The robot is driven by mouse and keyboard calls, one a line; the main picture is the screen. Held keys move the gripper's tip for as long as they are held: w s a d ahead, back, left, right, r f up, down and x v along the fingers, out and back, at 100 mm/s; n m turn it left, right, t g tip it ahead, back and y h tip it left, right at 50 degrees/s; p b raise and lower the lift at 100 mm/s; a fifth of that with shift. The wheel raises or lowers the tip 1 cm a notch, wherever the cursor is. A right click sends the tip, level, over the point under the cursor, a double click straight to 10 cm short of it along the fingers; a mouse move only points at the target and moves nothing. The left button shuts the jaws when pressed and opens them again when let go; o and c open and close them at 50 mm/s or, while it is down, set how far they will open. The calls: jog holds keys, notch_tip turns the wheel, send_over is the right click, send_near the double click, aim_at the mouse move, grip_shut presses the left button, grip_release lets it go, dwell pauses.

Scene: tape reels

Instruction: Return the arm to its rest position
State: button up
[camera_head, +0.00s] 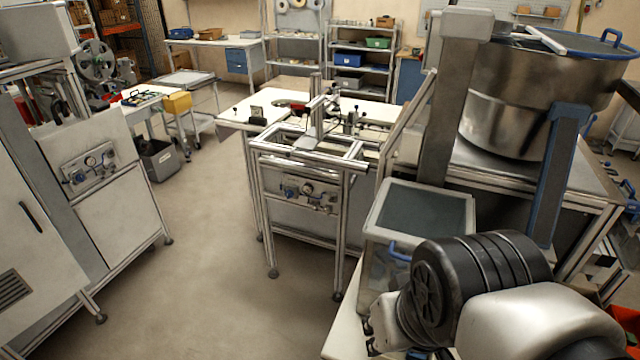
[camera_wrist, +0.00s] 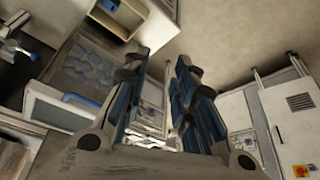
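In the wrist view my gripper (camera_wrist: 160,72) has its two blue-padded fingers apart, with an empty gap between them. Floor and distant equipment show through the gap. In the head view part of my arm (camera_head: 480,270), a black ribbed joint and a silver link, fills the lower right corner. The gripper's fingers cannot be made out in the head view.
A large steel bowl (camera_head: 535,95) on a machine stands at the right. An aluminium-framed station (camera_head: 310,195) is in the middle. White cabinets (camera_head: 110,200) stand at the left. Open floor (camera_head: 205,260) lies between them.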

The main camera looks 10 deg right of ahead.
jog(key=shift+s+a+r+n, duration=0.3)
jog(key=shift+s+a, duration=0.3)
jog(key=shift+s, duration=0.1)
jog(key=shift+f, duration=0.1)
notch_tip(320, 180, down, 5)
jog(key=b, duration=0.5)
jog(key=shift+f+b, duration=0.2)
jog(key=shift+b, duration=0.1)
